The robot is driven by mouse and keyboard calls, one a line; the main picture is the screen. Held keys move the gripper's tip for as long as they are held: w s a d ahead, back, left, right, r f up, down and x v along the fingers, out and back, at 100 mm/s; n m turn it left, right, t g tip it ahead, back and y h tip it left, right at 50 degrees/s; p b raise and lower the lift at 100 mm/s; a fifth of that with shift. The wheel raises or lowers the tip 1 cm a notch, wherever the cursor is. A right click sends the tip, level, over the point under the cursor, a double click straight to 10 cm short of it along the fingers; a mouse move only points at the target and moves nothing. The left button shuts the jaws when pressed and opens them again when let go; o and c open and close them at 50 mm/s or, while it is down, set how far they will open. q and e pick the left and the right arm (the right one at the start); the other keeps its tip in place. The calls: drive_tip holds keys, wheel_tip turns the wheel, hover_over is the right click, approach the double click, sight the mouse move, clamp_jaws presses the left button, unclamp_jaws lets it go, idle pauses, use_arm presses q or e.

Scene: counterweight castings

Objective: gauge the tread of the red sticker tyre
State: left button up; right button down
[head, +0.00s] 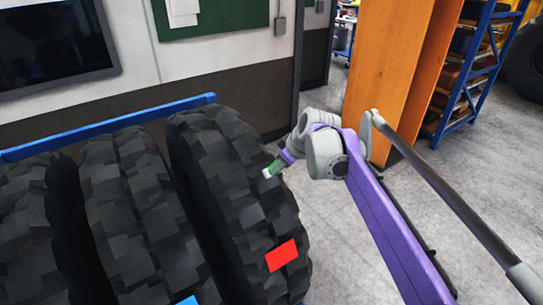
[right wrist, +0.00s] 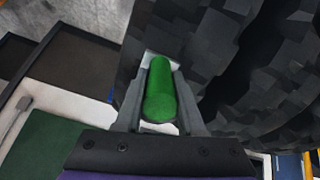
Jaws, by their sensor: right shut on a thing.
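The red sticker tyre (head: 222,160) is the rightmost of the black tyres standing in a row in the head view. Its red sticker (head: 282,255) is on the lower tread. My right gripper (head: 277,167) is shut on a green gauge with a pale end (head: 267,173), at the right side of this tyre's tread, above the sticker. In the right wrist view the gripper fingers (right wrist: 160,72) clasp the green gauge (right wrist: 159,95), with the tread just beyond its pale end. I cannot tell whether the end touches the tread. My left gripper is not in view.
A middle tyre (head: 140,215) with a blue sticker (head: 187,300) and another tyre (head: 30,230) stand to the left. A blue rack rail (head: 110,125) runs behind them. An orange panel (head: 400,70) and blue shelving (head: 470,75) stand at back right.

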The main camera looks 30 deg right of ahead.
sight(266, 172)
drive_tip(key=shift+s, duration=0.35)
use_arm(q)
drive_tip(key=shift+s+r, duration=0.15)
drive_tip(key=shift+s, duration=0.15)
use_arm(e)
drive_tip(key=shift+r, duration=0.1)
drive_tip(key=shift+w+f, duration=0.3)
drive_tip(key=shift+f, duration=0.15)
drive_tip(key=shift+b+x, duration=0.65)
drive_tip(key=shift+x, duration=1.35)
drive_tip(key=shift+w+f, duration=0.2)
drive_tip(key=shift+f, duration=0.05)
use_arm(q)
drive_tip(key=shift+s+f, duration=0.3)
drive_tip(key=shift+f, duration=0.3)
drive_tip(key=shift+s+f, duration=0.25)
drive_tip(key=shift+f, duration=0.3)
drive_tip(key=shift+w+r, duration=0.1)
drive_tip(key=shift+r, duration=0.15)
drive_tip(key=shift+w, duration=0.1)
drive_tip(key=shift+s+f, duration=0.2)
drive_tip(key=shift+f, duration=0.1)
use_arm(e)
drive_tip(key=shift+x, duration=0.75)
